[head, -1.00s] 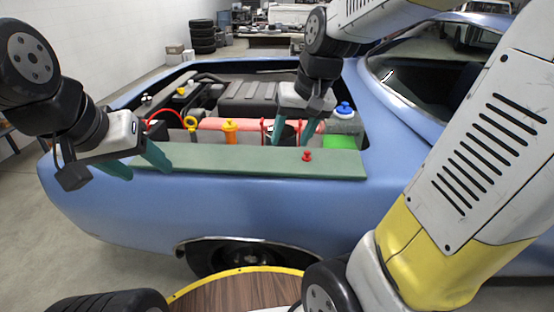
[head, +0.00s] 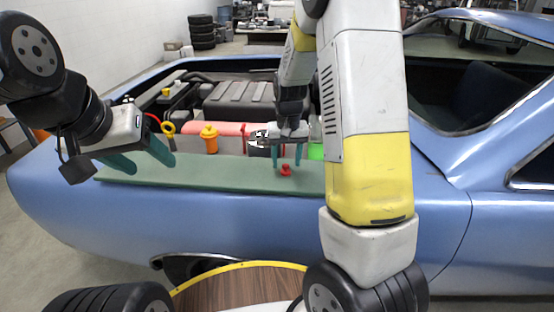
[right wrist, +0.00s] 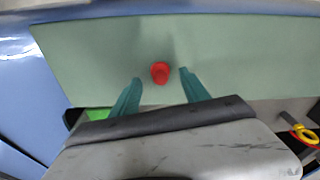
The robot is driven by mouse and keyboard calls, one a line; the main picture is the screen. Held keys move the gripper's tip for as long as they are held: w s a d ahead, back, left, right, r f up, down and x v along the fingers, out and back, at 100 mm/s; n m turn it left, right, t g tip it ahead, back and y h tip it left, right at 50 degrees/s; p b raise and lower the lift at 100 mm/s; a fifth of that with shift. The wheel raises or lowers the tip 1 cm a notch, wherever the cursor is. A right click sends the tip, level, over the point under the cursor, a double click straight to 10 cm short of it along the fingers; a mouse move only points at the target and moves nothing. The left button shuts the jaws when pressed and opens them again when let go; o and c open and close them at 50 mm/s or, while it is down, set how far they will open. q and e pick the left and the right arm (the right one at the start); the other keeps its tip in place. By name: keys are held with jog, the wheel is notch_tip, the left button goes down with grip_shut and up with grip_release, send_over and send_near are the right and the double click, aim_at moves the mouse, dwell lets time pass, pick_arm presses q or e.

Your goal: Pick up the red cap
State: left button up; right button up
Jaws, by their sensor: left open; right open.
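The small red cap (head: 285,170) lies on the green mat (head: 215,178) along the car's fender. In the right wrist view the red cap (right wrist: 160,72) sits between and just beyond the two green fingertips, with bare mat around it. My right gripper (head: 288,157) is open, pointing down just above the cap; it also shows in the right wrist view (right wrist: 160,78). I see nothing between its fingers holding the cap. My left gripper (head: 150,162) is open and empty over the mat's left end.
The open engine bay of the blue car (head: 220,215) lies behind the mat. An orange-capped filler (head: 209,138) and a yellow ring (head: 167,127) stand there. My right arm hides the mat's right end. The mat left of the cap is clear.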

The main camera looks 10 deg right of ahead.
aim_at(286, 169)
notch_tip(286, 169, down, 2)
jog(key=shift+w+f, duration=0.15)
jog(key=shift+f, duration=0.1)
grip_shut()
jog(key=shift+r, duration=0.15)
